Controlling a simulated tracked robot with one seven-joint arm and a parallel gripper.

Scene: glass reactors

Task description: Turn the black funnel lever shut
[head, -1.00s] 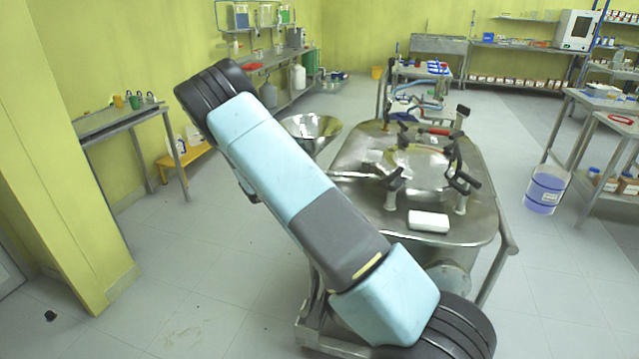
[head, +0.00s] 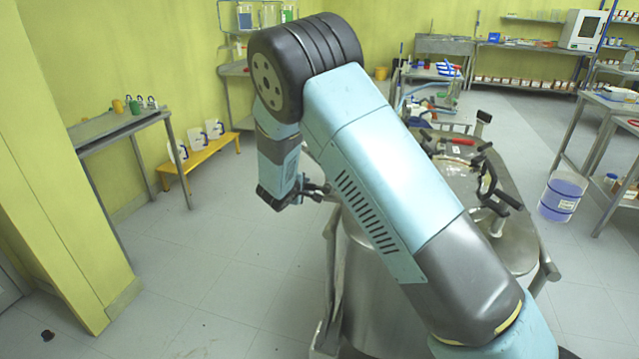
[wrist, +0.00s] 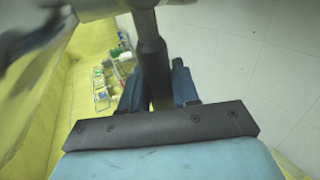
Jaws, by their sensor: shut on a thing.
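The black funnel lever (wrist: 152,58) shows in the wrist view as a dark grip on a metal rod, running down from the top edge between my fingers. My gripper (wrist: 157,88) is shut on it, one bluish finger on each side; the contact itself is partly hidden by the dark wrist plate. In the head view my gripper (head: 322,191) is a small dark shape left of the steel vessel, partly hidden by my arm. The funnel bowl is hidden behind my arm in the head view. A blurred shiny metal surface (wrist: 32,45) fills the wrist view's upper left.
The steel vessel's lid with black clamps (head: 490,190) is right of my arm. A yellow bench (head: 205,163) and a metal side table (head: 115,127) stand at the left.

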